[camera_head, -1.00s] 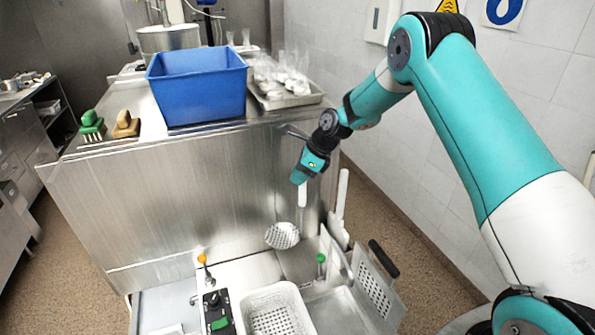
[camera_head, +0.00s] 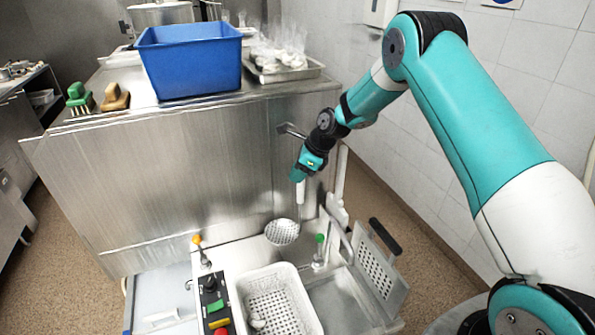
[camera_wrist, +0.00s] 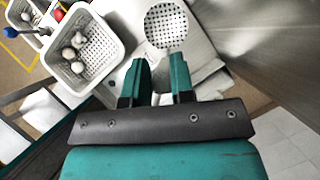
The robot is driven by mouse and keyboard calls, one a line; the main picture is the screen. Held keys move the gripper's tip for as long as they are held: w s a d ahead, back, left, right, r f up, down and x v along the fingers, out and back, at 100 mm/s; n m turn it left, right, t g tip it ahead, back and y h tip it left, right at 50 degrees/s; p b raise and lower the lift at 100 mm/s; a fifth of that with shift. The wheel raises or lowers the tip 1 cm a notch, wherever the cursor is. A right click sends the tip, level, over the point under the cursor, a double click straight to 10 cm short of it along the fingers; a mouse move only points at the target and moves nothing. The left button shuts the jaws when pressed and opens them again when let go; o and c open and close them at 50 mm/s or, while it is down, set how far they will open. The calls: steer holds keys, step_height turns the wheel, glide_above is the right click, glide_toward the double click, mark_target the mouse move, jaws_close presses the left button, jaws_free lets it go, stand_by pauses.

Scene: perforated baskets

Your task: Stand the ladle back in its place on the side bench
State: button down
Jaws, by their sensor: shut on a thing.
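The ladle, a round perforated skimmer bowl (camera_head: 282,232) on a white handle (camera_head: 300,192), hangs bowl-down from my gripper (camera_head: 300,176) in the head view. My gripper is shut on the top of its handle. In the wrist view the perforated bowl (camera_wrist: 166,26) shows beyond the fingers of my gripper (camera_wrist: 160,84), and the handle is mostly hidden. The ladle hangs in front of the tall steel bench (camera_head: 190,180), above the low sink unit. I cannot tell which spot is the ladle's place.
A white perforated basket (camera_head: 240,300) with pale items inside stands below left of the ladle. A control box (camera_head: 212,300), a green-topped tap (camera_head: 319,250) and a perforated metal plate (camera_head: 378,275) are nearby. A blue tub (camera_head: 190,65) and a steel tray (camera_head: 285,72) stand on the tall bench.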

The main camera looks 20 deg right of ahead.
mark_target(298, 188)
steer(key=shift+f+b, duration=1.45)
steer(key=shift+f, duration=1.5)
steer(key=c, duration=0.9)
jaws_free()
steer(key=b+v, duration=0.5)
steer(key=v, duration=1.2)
steer(key=shift+r, duration=0.25)
